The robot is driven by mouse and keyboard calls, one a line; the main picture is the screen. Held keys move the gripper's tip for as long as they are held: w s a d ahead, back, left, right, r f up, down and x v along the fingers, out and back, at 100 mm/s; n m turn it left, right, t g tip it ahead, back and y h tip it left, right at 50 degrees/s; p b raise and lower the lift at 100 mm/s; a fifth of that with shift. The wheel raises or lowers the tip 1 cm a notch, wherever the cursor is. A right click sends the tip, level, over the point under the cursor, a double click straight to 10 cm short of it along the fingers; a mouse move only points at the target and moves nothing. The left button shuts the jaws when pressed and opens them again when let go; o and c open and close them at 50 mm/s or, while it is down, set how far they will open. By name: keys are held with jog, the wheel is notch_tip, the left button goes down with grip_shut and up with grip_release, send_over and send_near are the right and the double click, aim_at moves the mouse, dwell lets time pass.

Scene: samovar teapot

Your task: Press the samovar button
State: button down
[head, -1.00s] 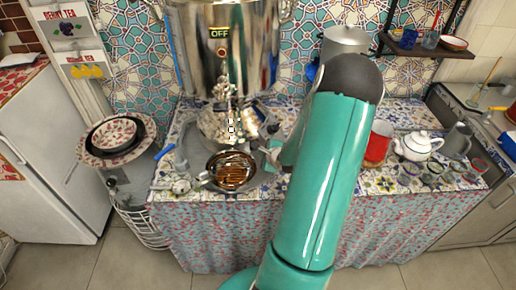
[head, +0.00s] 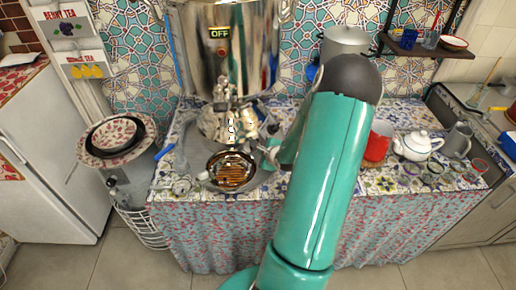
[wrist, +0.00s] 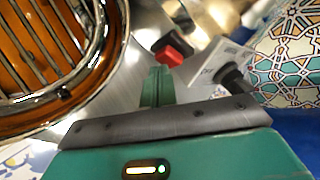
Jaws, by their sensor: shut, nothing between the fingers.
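The samovar (head: 203,65) is a tall shiny metal vessel at the back of the table, with a small dark OFF sign (head: 220,33) on its front. In the wrist view, a small red button (wrist: 172,54) with a dark base shows just beyond the fingertips. My gripper (wrist: 159,72) is shut and empty, its green fingers pointing at the red button; I cannot tell whether they touch it. In the head view my gripper (head: 266,151) is beside the samovar's lower front, partly hidden by my arm.
A dark knob (wrist: 232,76) is on the right in the wrist view. A red pot (head: 376,149) and white teapot (head: 416,146) stand to the right.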

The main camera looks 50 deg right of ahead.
jog(key=shift+w, duration=0.15)
dwell(0.4)
jog(key=shift+s+a, duration=0.15)
jog(key=shift+s, duration=0.4)
jog(key=shift+s+a, duration=0.25)
jog(key=shift+s, duration=0.7)
jog(key=shift+s+a, duration=0.3)
jog(key=shift+s, duration=0.7)
jog(key=shift+s+a, duration=0.25)
jog(key=shift+s, duration=0.7)
jog(key=shift+s+d, duration=0.1)
